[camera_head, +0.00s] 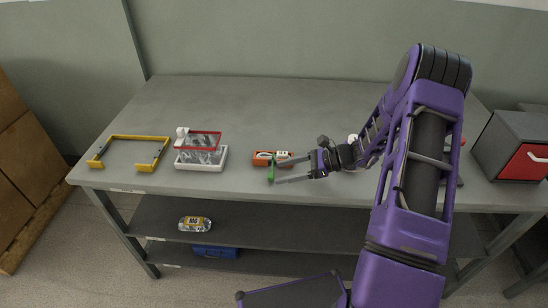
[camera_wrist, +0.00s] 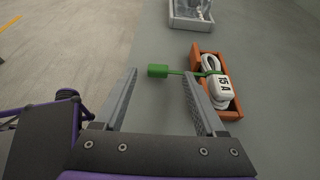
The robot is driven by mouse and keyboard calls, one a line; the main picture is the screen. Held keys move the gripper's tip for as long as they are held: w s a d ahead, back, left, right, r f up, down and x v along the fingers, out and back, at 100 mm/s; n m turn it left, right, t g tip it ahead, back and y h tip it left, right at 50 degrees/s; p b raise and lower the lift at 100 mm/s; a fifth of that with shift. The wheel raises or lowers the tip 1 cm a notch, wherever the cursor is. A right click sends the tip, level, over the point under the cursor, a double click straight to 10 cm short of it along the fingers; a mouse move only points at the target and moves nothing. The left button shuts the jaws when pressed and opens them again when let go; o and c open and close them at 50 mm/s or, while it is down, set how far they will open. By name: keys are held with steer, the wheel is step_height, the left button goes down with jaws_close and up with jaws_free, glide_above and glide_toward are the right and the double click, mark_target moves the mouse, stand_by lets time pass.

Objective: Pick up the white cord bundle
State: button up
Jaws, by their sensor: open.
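The white cord bundle (camera_wrist: 212,77) lies in a small orange tray (camera_wrist: 238,111), with a white block marked "15 A" at its near end. A green strap (camera_wrist: 183,72) crosses the bundle and sticks out to the left, ending in a green tab (camera_wrist: 158,71). In the head view the orange tray (camera_head: 259,161) is near the table's front edge. My gripper (camera_head: 276,171) is open and beside the tray. In the wrist view the jaws (camera_wrist: 160,85) are apart, with the green tab and part of the strap in line with the gap between them. I cannot tell whether the right finger touches the strap.
On the grey table (camera_head: 230,105) a white tray (camera_head: 203,165) with a red-rimmed clear box stands left of the orange tray. A yellow frame (camera_head: 134,138) lies farther left. A grey cabinet with a red front (camera_head: 522,160) stands at right. The table's back is clear.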

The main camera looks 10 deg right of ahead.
mark_target(271, 174)
steer(key=x, duration=0.5)
steer(key=shift+a, duration=0.2)
steer(key=shift+r, duration=0.1)
jaws_close()
